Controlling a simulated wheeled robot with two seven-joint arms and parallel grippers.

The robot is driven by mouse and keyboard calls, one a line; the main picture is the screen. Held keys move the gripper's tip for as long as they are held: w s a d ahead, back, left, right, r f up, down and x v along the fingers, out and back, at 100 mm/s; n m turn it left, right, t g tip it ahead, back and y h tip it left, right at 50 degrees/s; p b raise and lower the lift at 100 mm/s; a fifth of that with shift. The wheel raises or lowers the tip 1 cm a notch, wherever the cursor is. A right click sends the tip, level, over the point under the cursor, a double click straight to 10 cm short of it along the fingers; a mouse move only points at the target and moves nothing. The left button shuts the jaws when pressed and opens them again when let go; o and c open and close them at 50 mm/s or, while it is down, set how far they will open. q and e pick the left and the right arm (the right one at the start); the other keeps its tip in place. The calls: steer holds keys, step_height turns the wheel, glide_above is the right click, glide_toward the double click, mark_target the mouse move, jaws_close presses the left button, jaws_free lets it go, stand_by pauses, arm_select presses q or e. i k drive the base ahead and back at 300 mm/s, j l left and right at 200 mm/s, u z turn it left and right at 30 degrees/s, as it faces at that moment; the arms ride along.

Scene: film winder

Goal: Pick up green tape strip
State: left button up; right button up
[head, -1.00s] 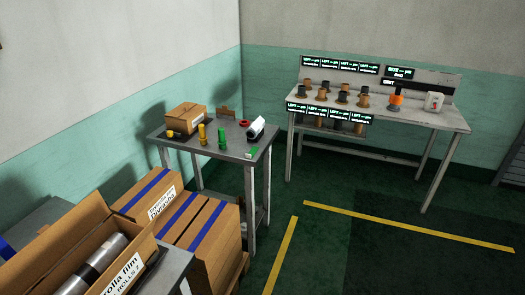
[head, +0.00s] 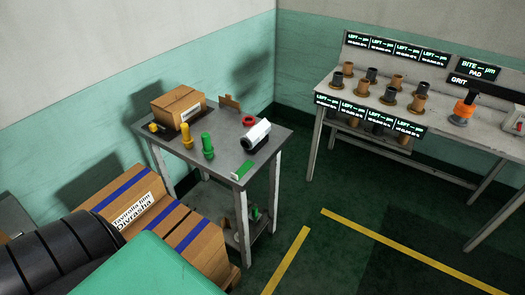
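A small flat green strip (head: 242,170), pale along one side, lies at the front right corner of the small grey table (head: 223,163). It looks like the green tape strip, though it is small in the view. An upright green cylinder (head: 207,147) stands to its left on the same table. Neither gripper shows. A dark ribbed part and a green panel, likely my own arm, fill the lower left corner.
The small table also holds a cardboard box (head: 176,108), a yellow cylinder (head: 186,136), a red ring (head: 249,121) and a white roll (head: 257,132). Taped cartons (head: 160,220) stand before it. A long bench (head: 440,128) is at right. Floor between is clear.

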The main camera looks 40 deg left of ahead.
mark_target(248, 165)
steer(key=i, duration=1.05)
steer(key=i+l+u, duration=0.1)
steer(key=i, duration=1)
steer(key=i+l, duration=0.1)
steer(key=i, duration=0.95)
steer(key=i+u, duration=0.2)
steer(key=u, duration=3.35)
